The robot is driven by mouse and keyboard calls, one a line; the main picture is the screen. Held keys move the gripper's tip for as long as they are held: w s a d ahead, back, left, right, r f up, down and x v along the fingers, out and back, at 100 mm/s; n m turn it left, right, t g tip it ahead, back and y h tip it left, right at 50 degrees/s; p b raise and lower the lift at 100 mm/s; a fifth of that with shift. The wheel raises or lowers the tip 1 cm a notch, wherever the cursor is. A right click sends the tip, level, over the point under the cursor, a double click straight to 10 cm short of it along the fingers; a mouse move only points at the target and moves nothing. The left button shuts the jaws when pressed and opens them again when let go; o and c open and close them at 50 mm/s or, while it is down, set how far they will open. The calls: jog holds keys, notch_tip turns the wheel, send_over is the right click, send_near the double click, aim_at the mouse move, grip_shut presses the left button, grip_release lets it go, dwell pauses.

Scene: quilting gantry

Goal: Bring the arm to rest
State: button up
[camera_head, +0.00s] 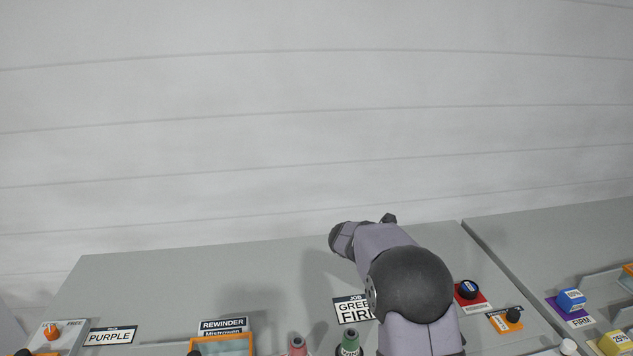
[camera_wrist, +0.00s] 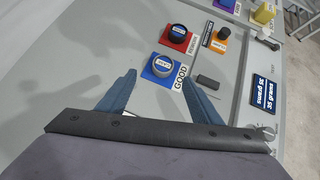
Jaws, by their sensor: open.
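My gripper (camera_wrist: 160,92) shows in the wrist view with its two blue-grey fingers spread apart and nothing between them. It is above the grey table (camera_wrist: 60,75). Beyond the fingertips, a grey round piece (camera_wrist: 163,66) sits on a blue square beside a label reading GOOD (camera_wrist: 181,78). In the head view my arm reaches over the table (camera_head: 270,262), and the gripper's fingers cannot be made out there.
A black knob on a red base (camera_wrist: 178,33) and an orange block with a dark top (camera_wrist: 221,37) stand farther off. Green (camera_head: 349,342) and red (camera_head: 298,346) cones stand near the front. An orange-rimmed tray (camera_head: 221,337) is left of them. The table's back left is clear.

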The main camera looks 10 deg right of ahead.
jog(key=w+a+r+n+t+y+p, duration=0.1)
jog(key=w+a+r+n+t+y, duration=0.25)
jog(key=n, duration=0.65)
jog(key=w+a+r+n+t+y+p, duration=0.1)
jog(key=w+a+r+n+t+p, duration=0.1)
jog(key=a+r+n+t, duration=0.6)
jog(key=s+a+f+n+g+y+p, duration=0.2)
jog(key=s+a+f+n+g+y, duration=0.4)
jog(key=n, duration=0.9)
jog(key=s+f+n+g+h+p, duration=0.1)
jog(key=s+n+g, duration=0.3)
jog(key=s+n, duration=0.5)
jog(key=s+f+n+g, duration=0.4)
jog(key=s+n, duration=0.4)
jog(key=s, duration=1.2)
jog(key=shift+a+n+h+p, duration=0.35)
jog(key=shift+n+p, duration=0.05)
